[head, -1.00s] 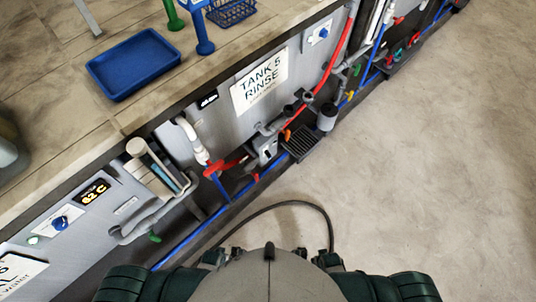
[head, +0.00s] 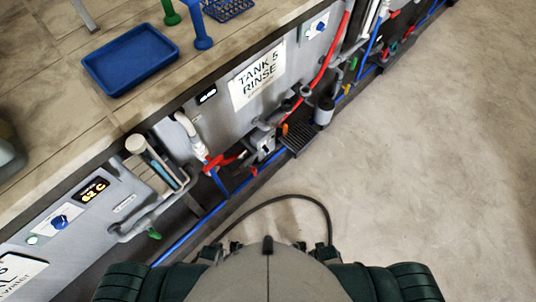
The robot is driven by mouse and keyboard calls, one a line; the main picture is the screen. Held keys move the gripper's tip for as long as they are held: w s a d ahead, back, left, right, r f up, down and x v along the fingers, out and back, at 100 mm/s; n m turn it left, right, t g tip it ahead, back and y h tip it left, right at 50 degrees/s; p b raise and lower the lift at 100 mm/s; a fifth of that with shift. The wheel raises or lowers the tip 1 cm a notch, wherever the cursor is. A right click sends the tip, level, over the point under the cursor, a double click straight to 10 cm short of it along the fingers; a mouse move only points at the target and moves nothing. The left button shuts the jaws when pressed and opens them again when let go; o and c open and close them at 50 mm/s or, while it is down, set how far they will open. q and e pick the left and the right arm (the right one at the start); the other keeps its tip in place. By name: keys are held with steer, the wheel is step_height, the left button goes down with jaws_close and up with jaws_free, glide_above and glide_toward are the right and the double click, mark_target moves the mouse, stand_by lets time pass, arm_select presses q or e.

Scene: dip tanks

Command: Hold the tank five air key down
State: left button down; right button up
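The tank five front (head: 222,123) carries a white sign (head: 257,74) reading "TANK 5 RINSE". A small black display (head: 207,94) sits left of the sign. A blue knob on a white plate (head: 317,27) is to its upper right. Below the sign are grey pipe fittings, a grey box (head: 264,145) and a black slatted piece (head: 299,137) low by the floor. The slatted piece may be a pedal; I cannot tell which part is the air key. Neither of my grippers is in view.
A blue tray (head: 131,60), a blue post (head: 202,30) and a blue basket (head: 228,8) stand on the counter. A red-handled valve (head: 214,163) and blue pipe run along the tank's foot. A black hose (head: 290,198) curves over the floor. The floor (head: 440,170) at right is clear.

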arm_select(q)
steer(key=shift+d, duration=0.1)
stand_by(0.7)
